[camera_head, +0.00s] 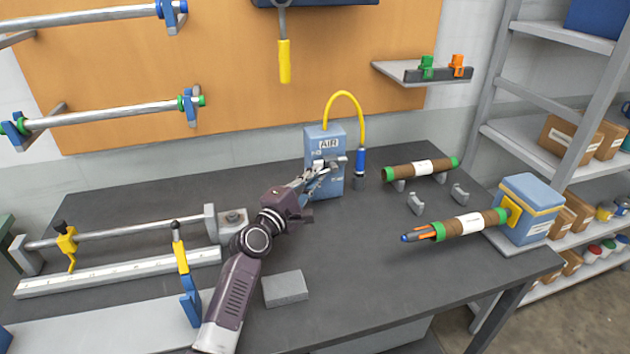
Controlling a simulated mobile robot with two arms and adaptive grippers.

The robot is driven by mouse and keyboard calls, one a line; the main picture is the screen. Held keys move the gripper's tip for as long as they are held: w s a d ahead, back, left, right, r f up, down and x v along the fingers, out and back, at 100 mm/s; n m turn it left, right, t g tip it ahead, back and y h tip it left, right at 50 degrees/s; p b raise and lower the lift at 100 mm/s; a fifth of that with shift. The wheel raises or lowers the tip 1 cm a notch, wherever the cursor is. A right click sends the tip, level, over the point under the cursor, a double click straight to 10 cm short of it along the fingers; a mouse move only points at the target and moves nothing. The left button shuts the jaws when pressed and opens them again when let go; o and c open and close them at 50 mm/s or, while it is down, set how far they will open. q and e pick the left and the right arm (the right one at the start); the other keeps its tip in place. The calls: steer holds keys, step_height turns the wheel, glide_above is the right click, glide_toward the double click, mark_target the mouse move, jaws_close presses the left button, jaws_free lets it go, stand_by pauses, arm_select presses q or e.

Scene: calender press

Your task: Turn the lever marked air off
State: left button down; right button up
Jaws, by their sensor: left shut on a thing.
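A blue box marked AIR (322,135) stands upright at the back middle of the table, with a yellow hose (347,95) arching from its top to a blue and dark nozzle at its right. My left gripper (326,174) is at the box's front face, below the AIR label, and is shut on the grey lever (340,161). The gripper's fingers hide most of the lever, so its exact angle is hard to tell. My right gripper does not show.
Brown rolls with green ends lie at the right, one on grey supports (421,168), one at a blue and yellow unit (529,208). A grey block (285,288) lies right of my forearm. A rail with yellow clamps (120,228) is at the left.

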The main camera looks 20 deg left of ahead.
arm_select(q)
steer(key=shift+f, duration=0.1)
steer(key=c, duration=2)
jaws_free()
steer(key=shift+c, duration=0.2)
steer(key=v, duration=0.7)
steer(key=shift+s, duration=0.35)
